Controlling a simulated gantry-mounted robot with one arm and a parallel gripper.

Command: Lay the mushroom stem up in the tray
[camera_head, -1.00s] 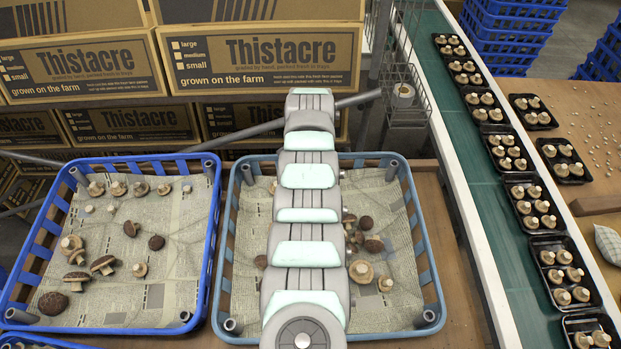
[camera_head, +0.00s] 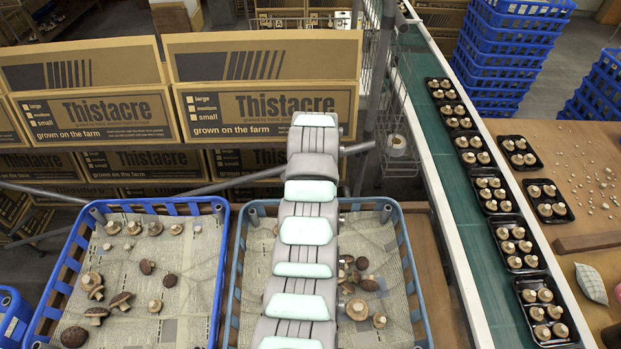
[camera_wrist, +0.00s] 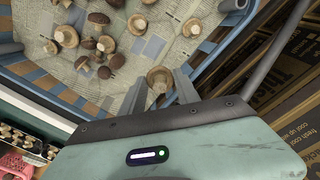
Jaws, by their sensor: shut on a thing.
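My gripper (camera_wrist: 160,92) shows in the wrist view with its two fingers on either side of a brown mushroom (camera_wrist: 160,77). In the head view my arm hides the gripper and the held mushroom. More loose mushrooms (camera_head: 357,309) lie on the paper in the blue-grey crate (camera_head: 408,262). Black trays (camera_head: 529,323) stand in a line on the green conveyor at the right, holding mushrooms stem up.
A bright blue crate (camera_head: 223,238) with loose mushrooms stands to the left. The conveyor's pale rail (camera_head: 440,205) runs beside my crate. Two filled black trays (camera_head: 569,212) sit on the wooden table. Thistacre cartons (camera_head: 270,105) and a wire rack (camera_head: 398,105) stand behind.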

